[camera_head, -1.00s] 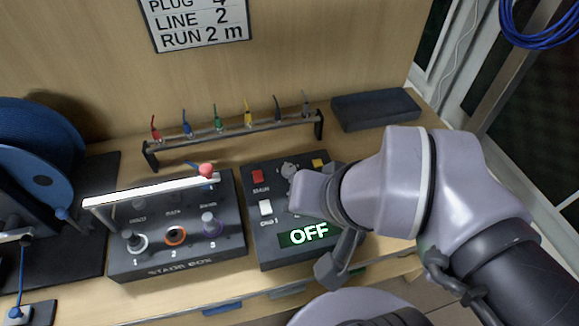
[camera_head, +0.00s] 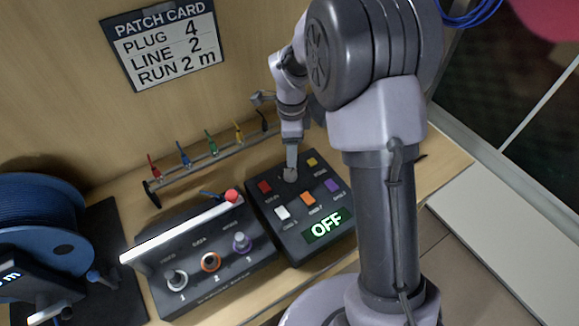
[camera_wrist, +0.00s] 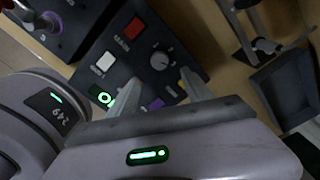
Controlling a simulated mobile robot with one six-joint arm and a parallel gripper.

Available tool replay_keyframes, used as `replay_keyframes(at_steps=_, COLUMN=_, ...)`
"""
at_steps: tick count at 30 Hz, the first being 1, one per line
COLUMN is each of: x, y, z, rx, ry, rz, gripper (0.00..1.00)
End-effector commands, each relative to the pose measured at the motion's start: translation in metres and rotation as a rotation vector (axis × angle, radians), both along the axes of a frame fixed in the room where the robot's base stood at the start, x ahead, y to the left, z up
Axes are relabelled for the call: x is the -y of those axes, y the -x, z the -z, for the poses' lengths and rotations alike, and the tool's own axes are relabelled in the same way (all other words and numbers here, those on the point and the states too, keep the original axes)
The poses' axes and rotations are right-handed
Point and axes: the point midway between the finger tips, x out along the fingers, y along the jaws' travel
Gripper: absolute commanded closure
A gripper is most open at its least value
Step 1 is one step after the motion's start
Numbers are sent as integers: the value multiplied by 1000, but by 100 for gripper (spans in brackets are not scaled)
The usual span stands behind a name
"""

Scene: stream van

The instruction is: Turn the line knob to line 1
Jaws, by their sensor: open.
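The dark control box (camera_head: 335,240) has a round grey line knob (camera_head: 289,177) near its upper middle. The knob also shows in the wrist view (camera_wrist: 160,61), with a light mark on its face; which number it points to is too small to tell. My gripper (camera_wrist: 158,88) is open and empty; its two fingers point toward the knob, which appears just beyond the tips, between their directions. In the head view the gripper is above the knob and partly hides it; contact cannot be told. The box's display (camera_head: 327,225) reads OFF.
Red (camera_head: 265,187), white (camera_head: 282,213), orange (camera_head: 308,199), purple (camera_head: 332,186) and yellow (camera_head: 312,162) buttons surround the knob. The stage box (camera_head: 215,275) stands left, a plug rack (camera_head: 205,163) behind. The patch card (camera_head: 165,45) reads plug 4, line 2, run 2 m.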

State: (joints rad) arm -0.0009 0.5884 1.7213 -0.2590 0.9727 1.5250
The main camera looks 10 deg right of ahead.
Motion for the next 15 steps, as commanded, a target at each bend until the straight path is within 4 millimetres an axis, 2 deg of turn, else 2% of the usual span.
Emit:
replay_keyframes(at_steps=1, x=0, y=1, z=21, rx=-3, ry=0, rz=-1, gripper=42)
replay_keyframes(at_steps=6, x=0, y=1, z=67, rx=-3, ry=-1, rz=-2, gripper=42)
replay_keyframes(at_steps=10, x=0, y=0, z=90, rx=0, ry=0, rz=-1, gripper=42)
replay_keyframes(at_steps=15, x=0, y=0, z=101, rx=1, ry=-1, rz=-1, gripper=42)
